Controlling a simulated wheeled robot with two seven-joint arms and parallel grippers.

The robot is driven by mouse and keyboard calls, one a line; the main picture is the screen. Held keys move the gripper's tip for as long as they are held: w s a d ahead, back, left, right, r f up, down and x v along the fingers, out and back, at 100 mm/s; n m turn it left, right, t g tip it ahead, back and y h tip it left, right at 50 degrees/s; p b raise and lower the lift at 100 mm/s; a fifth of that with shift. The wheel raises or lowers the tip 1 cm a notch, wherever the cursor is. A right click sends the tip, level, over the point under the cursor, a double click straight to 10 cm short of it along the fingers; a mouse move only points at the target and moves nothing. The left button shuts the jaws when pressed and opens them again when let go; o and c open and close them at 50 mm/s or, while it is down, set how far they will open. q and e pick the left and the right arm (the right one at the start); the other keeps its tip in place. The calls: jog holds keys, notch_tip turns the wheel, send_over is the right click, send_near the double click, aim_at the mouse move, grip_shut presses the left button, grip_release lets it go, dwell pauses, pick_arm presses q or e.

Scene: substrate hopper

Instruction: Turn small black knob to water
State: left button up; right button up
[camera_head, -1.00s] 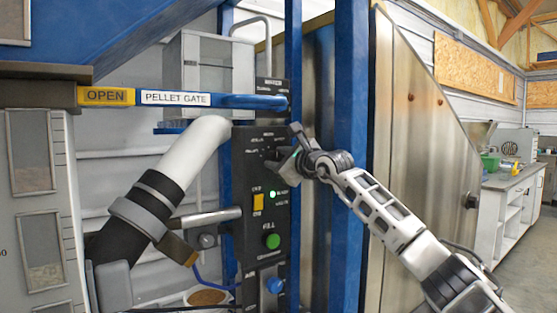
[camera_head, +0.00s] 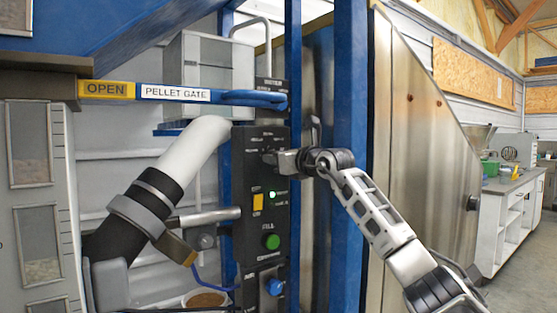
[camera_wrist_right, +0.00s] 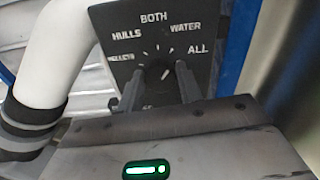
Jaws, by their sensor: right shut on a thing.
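The small black knob (camera_wrist_right: 157,76) sits on a black panel plate, its dial lettered PELLETS, HULLS, BOTH, WATER and ALL in the right wrist view. My right gripper (camera_wrist_right: 158,88) has its two fingers on either side of the knob and is shut on it. A short white mark shows beside the knob, but I cannot tell surely which label it points to. In the head view my right gripper (camera_head: 272,158) meets the upper part of the black control panel (camera_head: 241,200), and its fingers hide the knob there. My left gripper is not in view.
Below on the panel are a yellow switch (camera_head: 258,202), a green button (camera_head: 271,242) and a blue knob (camera_head: 274,287). The blue PELLET GATE lever (camera_head: 222,96) crosses above. A white pipe (camera_head: 199,150) stands left; a blue post (camera_head: 350,80) stands right, close behind my right arm.

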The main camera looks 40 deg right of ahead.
jog(key=shift+m, duration=0.3)
jog(key=o, duration=1)
jog(key=shift+s, duration=0.1)
pick_arm(q)
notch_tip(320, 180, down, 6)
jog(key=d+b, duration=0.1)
jog(key=b, duration=0.7)
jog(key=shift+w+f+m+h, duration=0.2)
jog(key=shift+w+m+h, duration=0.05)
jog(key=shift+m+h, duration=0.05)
pick_arm(e)
jog(key=s, duration=0.5)
jog(key=s+a, duration=0.1)
jog(key=s, duration=0.9)
jog(key=shift+s+a, duration=0.35)
jog(key=shift+a, duration=0.05)
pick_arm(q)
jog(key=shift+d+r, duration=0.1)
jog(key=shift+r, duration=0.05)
